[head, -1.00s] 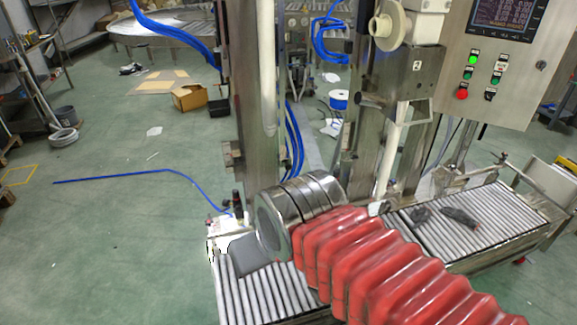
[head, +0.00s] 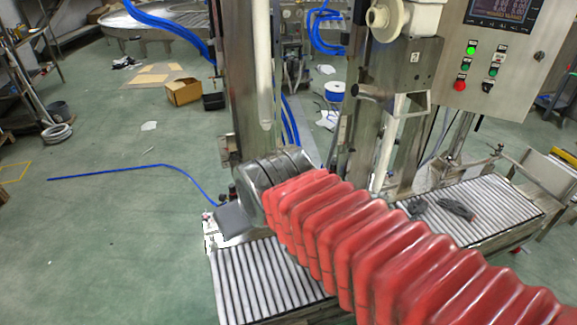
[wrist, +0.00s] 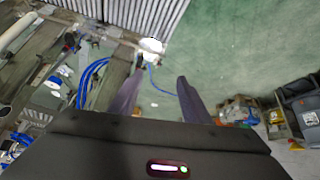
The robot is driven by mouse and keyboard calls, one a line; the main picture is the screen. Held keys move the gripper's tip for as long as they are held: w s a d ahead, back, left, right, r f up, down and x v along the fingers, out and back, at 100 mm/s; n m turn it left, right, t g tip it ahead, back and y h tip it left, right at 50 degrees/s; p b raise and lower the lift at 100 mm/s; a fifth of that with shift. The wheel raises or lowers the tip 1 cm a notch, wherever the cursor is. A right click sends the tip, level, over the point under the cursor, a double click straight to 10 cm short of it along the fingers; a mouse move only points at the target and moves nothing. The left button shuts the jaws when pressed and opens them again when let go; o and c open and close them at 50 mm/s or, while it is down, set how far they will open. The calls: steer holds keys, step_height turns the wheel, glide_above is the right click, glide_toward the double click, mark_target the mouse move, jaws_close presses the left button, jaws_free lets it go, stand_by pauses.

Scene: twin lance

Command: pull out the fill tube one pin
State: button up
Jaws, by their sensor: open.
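A white fill tube (head: 262,70) hangs in front of the left steel column in the head view. A second white tube (head: 389,140) hangs under the bracket marked 2 (head: 415,58). A small pin-like knob (head: 368,92) sticks out left of that bracket. I cannot make out a pin for tube one in either view. My gripper shows as a dark grey block (head: 232,217) beyond my steel wrist, low beside the left column. In the wrist view my gripper (wrist: 161,77) is open, its two dark fingers apart with only floor and blue hose between them.
The roller conveyor (head: 265,285) runs below my arm, with dark items (head: 455,208) on its right part. A control box (head: 500,60) stands at right. A blue hose (head: 120,169) lies on the floor, which is mostly clear at left.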

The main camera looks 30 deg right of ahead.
steer(key=w+d+f+t+h, duration=0.1)
steer(key=w+d, duration=0.3)
steer(key=w, duration=0.4)
steer(key=w+d+f+t+h, duration=0.1)
steer(key=w+d+t, duration=0.1)
steer(key=w+d, duration=0.45)
steer(key=w+d+f+t, duration=0.2)
steer(key=w+d+f, duration=0.35)
steer(key=w, duration=0.25)
steer(key=w+d+f+t, duration=0.1)
steer(key=w+d+f, duration=0.4)
steer(key=w+d, duration=0.15)
steer(key=d+f+t+h, duration=0.1)
steer(key=d+f, duration=0.3)
steer(key=f, duration=0.4)
steer(key=s+d+f+t, duration=0.1)
steer(key=d+f+t, duration=0.2)
steer(key=d+f, duration=0.2)
step_height(320, 180, down, 4)
steer(key=shift+s+d+r+t+h, duration=0.15)
steer(key=shift+r+t+h, duration=0.05)
steer(key=shift+t+h, duration=0.2)
steer(key=x, duration=1.3)
steer(key=shift+w+d, duration=0.15)
steer(key=shift+w, duration=0.25)
steer(key=shift+c, duration=0.3)
jaws_close()
